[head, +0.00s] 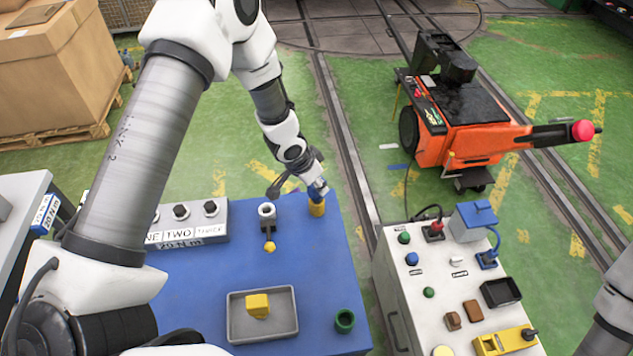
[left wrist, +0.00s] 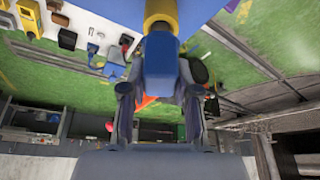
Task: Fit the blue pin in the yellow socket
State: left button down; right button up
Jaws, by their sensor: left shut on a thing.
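My left gripper (head: 318,188) is at the far right corner of the blue table (head: 205,285). It is shut on the blue pin (left wrist: 161,62), which sits between both fingers in the left wrist view. The yellow socket (head: 317,208) stands directly below the gripper, and it also shows at the top of the left wrist view (left wrist: 158,10). The pin's narrow end meets the socket's mouth in the picture. I cannot tell how deep it sits, if at all. Fingers hide much of the pin in the head view. My right gripper is out of view.
A grey tray (head: 237,327) with a yellow block (head: 258,306) and a green socket (head: 345,320) are on the table's near part. A white ring-topped fixture (head: 267,212) stands left of the gripper. A white panel (head: 410,290) stands right, beyond a gap.

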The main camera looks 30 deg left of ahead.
pick_arm(q)
jog(key=shift+f+b, duration=0.75)
jog(key=shift+f, duration=0.3)
jog(key=c, duration=0.8)
grip_release()
jog(key=shift+o, duration=0.2)
jog(key=v, duration=0.7)
jog(key=shift+r, duration=0.25)
